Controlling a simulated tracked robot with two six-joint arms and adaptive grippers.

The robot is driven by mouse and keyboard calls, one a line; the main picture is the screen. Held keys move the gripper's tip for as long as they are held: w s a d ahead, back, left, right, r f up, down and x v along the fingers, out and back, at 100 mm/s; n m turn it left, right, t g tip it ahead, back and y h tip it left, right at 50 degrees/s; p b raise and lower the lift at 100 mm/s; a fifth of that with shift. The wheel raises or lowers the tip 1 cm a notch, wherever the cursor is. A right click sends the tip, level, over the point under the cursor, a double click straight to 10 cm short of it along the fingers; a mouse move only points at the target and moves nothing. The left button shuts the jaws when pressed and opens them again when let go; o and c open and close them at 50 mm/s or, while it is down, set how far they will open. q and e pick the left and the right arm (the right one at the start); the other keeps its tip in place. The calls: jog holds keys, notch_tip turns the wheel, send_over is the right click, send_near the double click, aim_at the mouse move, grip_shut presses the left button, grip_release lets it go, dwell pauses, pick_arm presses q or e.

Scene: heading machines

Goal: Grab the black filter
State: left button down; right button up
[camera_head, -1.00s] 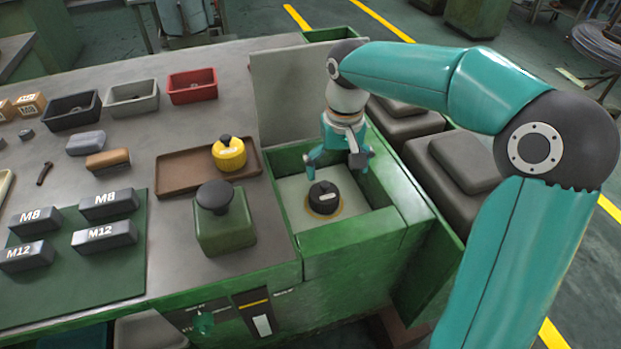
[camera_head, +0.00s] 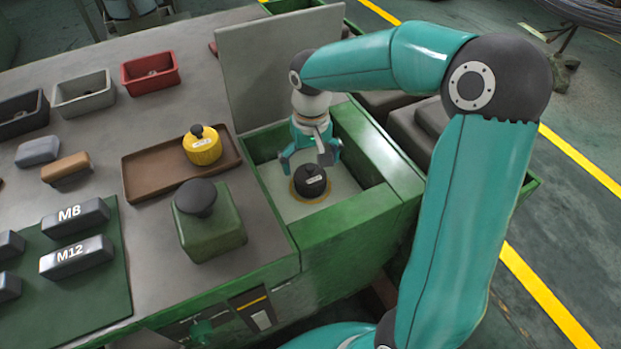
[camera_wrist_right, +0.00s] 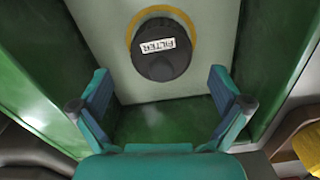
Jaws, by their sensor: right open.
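The black filter (camera_head: 310,181) sits upright on a yellow ring inside the green open box (camera_head: 352,218) at the right end of the bench. In the right wrist view the filter (camera_wrist_right: 160,50) shows from above with its white label, beyond the fingertips. My right gripper (camera_head: 308,164) is inside the box, just behind and above the filter. Its two fingers are spread apart with nothing between them, as the right wrist view (camera_wrist_right: 160,90) also shows. My left gripper is not in view.
A yellow filter (camera_head: 202,147) stands on a brown tray (camera_head: 145,184) left of the box. A green block with a black knob (camera_head: 210,228) stands in front of the tray. The box walls and a raised grey lid (camera_head: 270,70) surround the gripper closely.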

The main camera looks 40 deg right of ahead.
aim_at(310, 179)
jog(key=shift+a+f, duration=0.1)
jog(key=shift+f, duration=2.85)
jog(key=shift+c, duration=0.2)
jog(key=c, duration=1.2)
jog(key=shift+r, duration=0.1)
